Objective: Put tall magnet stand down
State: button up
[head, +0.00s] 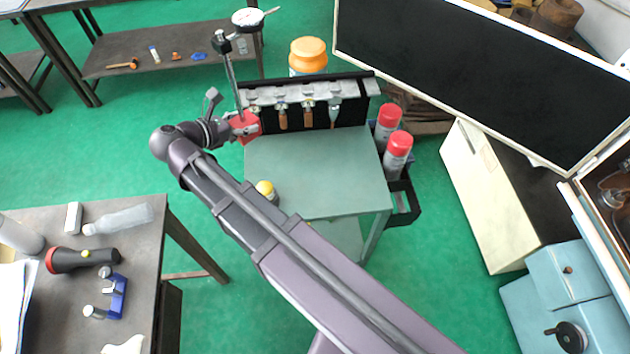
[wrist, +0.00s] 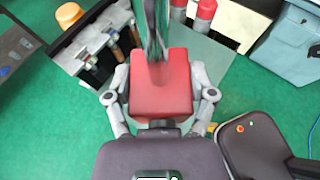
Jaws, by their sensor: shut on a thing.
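The tall magnet stand has a red base (head: 244,127), a thin metal post (head: 231,80) and a round white dial gauge (head: 248,18) at the top. My gripper (head: 240,128) is shut on the red base, at the left back corner of a green-topped cart (head: 315,175). In the wrist view the red base (wrist: 160,85) sits between the two fingers of my gripper (wrist: 161,95), with the post rising from it. The base looks held up beside the cart's left edge, over the green floor. The exact gap to the cart top cannot be told.
A tool rack (head: 350,107) with several handled tools lines the cart's back edge. A yellow-capped item (head: 266,190) is near its left front. Red-capped spray cans (head: 397,150) hang at its right. The cart's middle is clear. A cluttered table (head: 140,260) stands at left.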

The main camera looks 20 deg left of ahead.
jog(key=shift+w+d, duration=0.1)
jog(key=shift+w+d+f+b, duration=0.3)
jog(key=shift+d+f+b, duration=0.2)
jog(key=shift+f+b, duration=0.15)
jog(key=shift+w+d+f+m+g+h+b, duration=1.05)
jog(key=shift+w+d+f+b, duration=0.7)
jog(key=shift+d+f+b, duration=3.15)
jog(key=shift+w+d+f+m+g+h+b, duration=0.75)
jog(key=shift+w+d+f+m+h+b, duration=0.75)
jog(key=shift+d+f+b, duration=3.35)
jog(key=shift+w+d+f+m+g+h+b, duration=1.05)
jog(key=shift+w+d+f+b, duration=0.9)
jog(key=shift+d+f+b, duration=2.95)
jog(key=shift+d+r+p, duration=0.3)
jog(key=shift+r, duration=0.05)
jog(key=shift+w, duration=0.1)
jog(key=w+a, duration=0.2)
jog(key=a, duration=0.2)
jog(key=w+a+f+b, duration=0.1)
jog(key=w+a, duration=0.2)
jog(key=a, duration=0.1)
jog(key=w+a, duration=0.3)
jog(key=a, duration=0.1)
jog(key=shift+w+f, duration=0.2)
